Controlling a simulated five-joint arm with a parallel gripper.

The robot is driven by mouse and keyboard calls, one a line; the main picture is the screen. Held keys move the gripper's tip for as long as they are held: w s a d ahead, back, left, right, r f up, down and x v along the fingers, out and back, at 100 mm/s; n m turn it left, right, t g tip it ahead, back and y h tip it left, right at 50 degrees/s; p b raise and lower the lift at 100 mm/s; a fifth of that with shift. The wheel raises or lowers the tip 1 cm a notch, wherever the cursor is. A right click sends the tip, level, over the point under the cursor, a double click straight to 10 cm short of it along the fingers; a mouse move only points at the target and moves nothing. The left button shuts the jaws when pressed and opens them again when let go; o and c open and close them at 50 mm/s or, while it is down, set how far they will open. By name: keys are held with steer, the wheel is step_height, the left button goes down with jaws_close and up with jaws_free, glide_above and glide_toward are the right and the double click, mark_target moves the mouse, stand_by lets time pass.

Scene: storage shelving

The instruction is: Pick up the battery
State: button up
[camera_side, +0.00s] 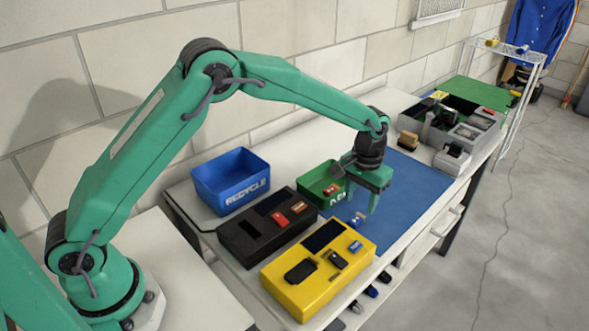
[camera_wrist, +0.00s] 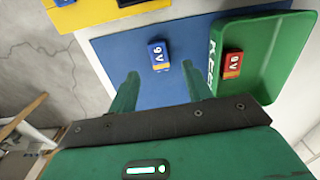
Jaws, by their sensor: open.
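A blue 9V battery (camera_wrist: 159,56) with a yellow-orange end lies alone on the blue mat (camera_wrist: 110,45); it also shows in the side view (camera_side: 357,219). My gripper (camera_side: 361,202) is open and points down above the mat, close to this battery. In the wrist view the fingers of my gripper (camera_wrist: 160,78) stand apart with nothing between them, and the battery shows just beyond the gap. A red 9V battery (camera_wrist: 233,64) lies in the green tray (camera_wrist: 282,62) beside the mat. The exact height of my fingertips above the mat is hard to tell.
A yellow box (camera_side: 290,300) with dark and blue items and a black box (camera_side: 236,246) with red items stand near the mat. A blue recycle bin (camera_side: 232,185) stands behind. Grey bins (camera_side: 458,138) are at the far end. The mat's far part is clear.

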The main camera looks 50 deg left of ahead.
mark_target(358, 218)
steer(key=shift+f, duration=2.6)
steer(key=c, duration=1.1)
